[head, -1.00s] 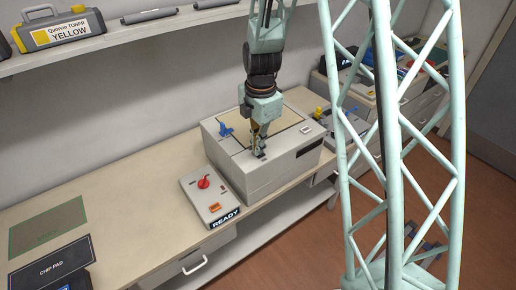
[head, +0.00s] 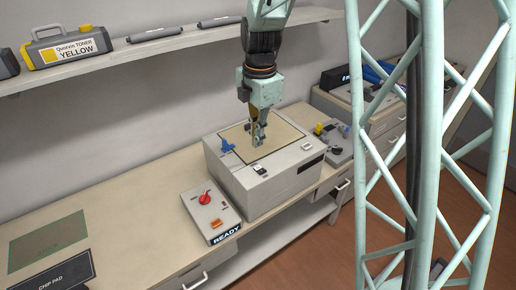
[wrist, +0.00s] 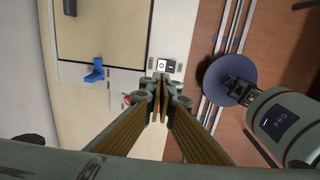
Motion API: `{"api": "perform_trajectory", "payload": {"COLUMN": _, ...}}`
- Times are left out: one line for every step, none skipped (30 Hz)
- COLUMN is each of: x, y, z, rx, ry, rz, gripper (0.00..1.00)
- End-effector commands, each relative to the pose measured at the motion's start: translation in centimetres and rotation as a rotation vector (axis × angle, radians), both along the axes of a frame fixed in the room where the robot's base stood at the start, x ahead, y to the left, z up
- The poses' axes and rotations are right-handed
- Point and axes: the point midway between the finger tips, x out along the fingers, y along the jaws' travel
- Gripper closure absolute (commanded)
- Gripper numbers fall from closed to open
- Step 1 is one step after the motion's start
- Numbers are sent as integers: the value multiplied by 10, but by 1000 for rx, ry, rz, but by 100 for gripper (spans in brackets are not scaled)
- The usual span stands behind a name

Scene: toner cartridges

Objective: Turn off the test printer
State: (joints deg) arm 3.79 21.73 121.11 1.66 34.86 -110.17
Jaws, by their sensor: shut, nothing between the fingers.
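The test printer (head: 270,190) is a pale grey box on the bench with a tan top panel. A small black-and-white rocker switch (head: 260,169) sits on its top near the front left corner. In the wrist view the rocker (wrist: 166,66) shows a white half with a ring mark and a dark half with a line mark. My gripper (head: 258,143) points down above the printer top, just behind the rocker and apart from it. Its fingers are shut and empty. In the wrist view the fingertips (wrist: 160,80) show just below the rocker in the picture.
A blue lever (head: 226,146) stands at the printer's left rear. A control box with a red knob (head: 205,198), an orange switch (head: 216,224) and a READY sign (head: 227,234) sits to the left. A shelf (head: 170,50) with toner runs above. The left bench is mostly clear.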

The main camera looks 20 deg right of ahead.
Motion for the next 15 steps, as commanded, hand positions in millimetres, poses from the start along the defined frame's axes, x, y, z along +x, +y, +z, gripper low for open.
{"api": "perform_trajectory", "payload": {"x": 1, "y": 0, "z": 6, "rx": 0, "ry": -2, "rz": 0, "gripper": 100}}
{"api": "perform_trajectory", "payload": {"x": 2, "y": 0, "z": 9, "rx": 0, "ry": -3, "rz": 0, "gripper": 100}}
{"api": "perform_trajectory", "payload": {"x": 2, "y": 0, "z": 13, "rx": 0, "ry": -2, "rz": 0, "gripper": 100}}
{"api": "perform_trajectory", "payload": {"x": 2, "y": 1, "z": 16, "rx": 0, "ry": -1, "rz": 0, "gripper": 100}}
{"api": "perform_trajectory", "payload": {"x": 3, "y": 1, "z": 19, "rx": 1, "ry": -2, "rz": 0, "gripper": 100}}
{"api": "perform_trajectory", "payload": {"x": 3, "y": 1, "z": 22, "rx": 0, "ry": -2, "rz": 0, "gripper": 100}}
{"api": "perform_trajectory", "payload": {"x": 3, "y": 1, "z": 23, "rx": 1, "ry": -2, "rz": 0, "gripper": 100}}
{"api": "perform_trajectory", "payload": {"x": 3, "y": 1, "z": 25, "rx": 0, "ry": -1, "rz": 0, "gripper": 100}}
{"api": "perform_trajectory", "payload": {"x": 3, "y": 1, "z": 27, "rx": 0, "ry": 0, "rz": 0, "gripper": 100}}
{"api": "perform_trajectory", "payload": {"x": 3, "y": 1, "z": 28, "rx": 0, "ry": 0, "rz": 0, "gripper": 100}}
{"api": "perform_trajectory", "payload": {"x": 4, "y": 1, "z": 29, "rx": 0, "ry": 0, "rz": 0, "gripper": 100}}
{"api": "perform_trajectory", "payload": {"x": 4, "y": 1, "z": 29, "rx": 0, "ry": 0, "rz": 0, "gripper": 100}}
{"api": "perform_trajectory", "payload": {"x": 4, "y": 1, "z": 30, "rx": 0, "ry": 0, "rz": 0, "gripper": 100}}
{"api": "perform_trajectory", "payload": {"x": 4, "y": 1, "z": 30, "rx": 0, "ry": 0, "rz": 0, "gripper": 100}}
{"api": "perform_trajectory", "payload": {"x": 4, "y": 1, "z": 30, "rx": 0, "ry": 0, "rz": 0, "gripper": 100}}
